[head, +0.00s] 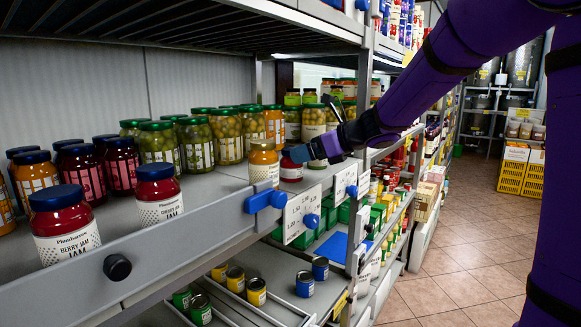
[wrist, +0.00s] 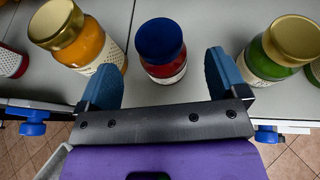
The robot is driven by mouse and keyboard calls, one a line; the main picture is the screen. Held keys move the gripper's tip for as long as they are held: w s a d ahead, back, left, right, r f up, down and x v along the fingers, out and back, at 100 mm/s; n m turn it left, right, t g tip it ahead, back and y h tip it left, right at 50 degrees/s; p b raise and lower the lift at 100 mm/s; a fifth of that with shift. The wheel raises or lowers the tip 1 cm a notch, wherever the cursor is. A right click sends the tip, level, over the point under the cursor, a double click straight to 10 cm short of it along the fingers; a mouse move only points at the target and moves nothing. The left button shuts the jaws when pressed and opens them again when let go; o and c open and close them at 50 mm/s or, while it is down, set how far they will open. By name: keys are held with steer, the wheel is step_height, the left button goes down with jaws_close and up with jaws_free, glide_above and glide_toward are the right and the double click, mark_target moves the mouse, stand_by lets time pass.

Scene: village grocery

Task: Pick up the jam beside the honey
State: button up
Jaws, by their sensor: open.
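The jam (wrist: 163,72) is a red jar with a dark blue lid and a white label, standing on the grey shelf near its front edge. In the head view the jam (head: 291,170) is partly hidden behind my gripper (head: 308,153). The honey (head: 264,165), an amber jar with a gold lid, stands just left of it; it also shows in the wrist view (wrist: 95,50). My gripper (wrist: 164,75) is open, with one blue finger on each side of the jam and gaps showing on both sides. The left finger is close to the honey.
A green jar (wrist: 265,58) with a gold lid stands close to the right finger. Olive jars (head: 198,143) stand behind, and two more red jam jars (head: 66,230) stand at front left. An upper shelf (head: 200,20) overhangs. A blue clip (head: 264,198) sits on the shelf edge.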

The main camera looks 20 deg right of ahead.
steer(key=x, duration=0.5)
steer(key=shift+w+r, duration=0.1)
steer(key=shift+r, duration=0.15)
steer(key=c, duration=1.2)
